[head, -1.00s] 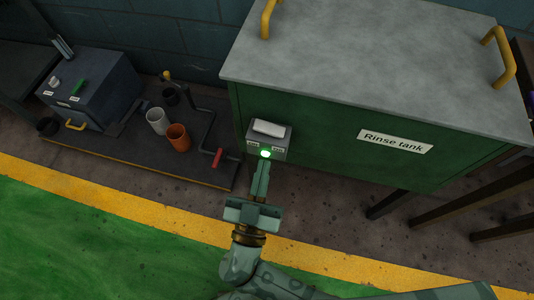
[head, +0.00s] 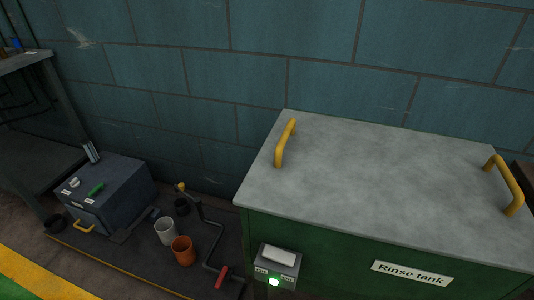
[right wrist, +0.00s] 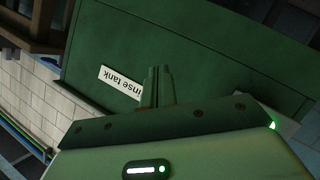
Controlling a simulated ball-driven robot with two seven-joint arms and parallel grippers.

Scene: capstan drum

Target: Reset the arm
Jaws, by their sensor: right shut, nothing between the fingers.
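My right gripper (right wrist: 158,85) shows in the right wrist view, its two fingers together and empty, in front of the green rinse tank (right wrist: 190,45). The tank's white label (right wrist: 119,82) is partly hidden behind the fingers. In the head view the grey-lidded rinse tank (head: 370,190) stands at the right. A small grey switch box (head: 277,262) with a white rocker and a lit green lamp (head: 274,281) is on its front. A green glow (right wrist: 273,125) shows at the right of the wrist view. Neither gripper is in the head view.
Left of the tank, a dark base plate (head: 125,262) carries a blue-grey box (head: 108,195), a white cup (head: 165,231), an orange cup (head: 183,250) and a red-handled crank (head: 222,277). Yellow handles (head: 285,143) stand up from the tank lid. A block wall is behind.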

